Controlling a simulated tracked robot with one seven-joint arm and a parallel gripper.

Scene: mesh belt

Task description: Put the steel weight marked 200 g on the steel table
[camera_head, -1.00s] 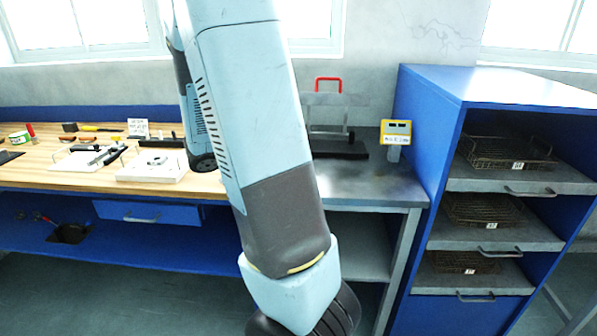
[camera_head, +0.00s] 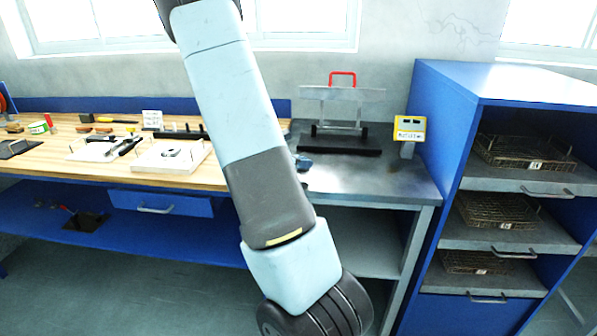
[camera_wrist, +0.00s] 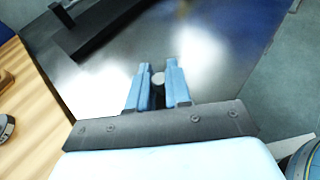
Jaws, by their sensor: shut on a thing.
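My gripper (camera_wrist: 157,88) shows in the wrist view with its light blue fingers shut on a small round steel weight (camera_wrist: 158,78). Only the weight's top shows between the fingertips, and no marking can be read on it. The gripper is over the steel table (camera_wrist: 112,84); whether the weight touches the surface I cannot tell. In the head view the steel table (camera_head: 385,185) is at the middle right. My arm covers most of the gripper there, and the weight is hidden.
A wooden bench (camera_head: 95,172) with a white tray (camera_head: 145,163) adjoins left. The table's front is clear.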

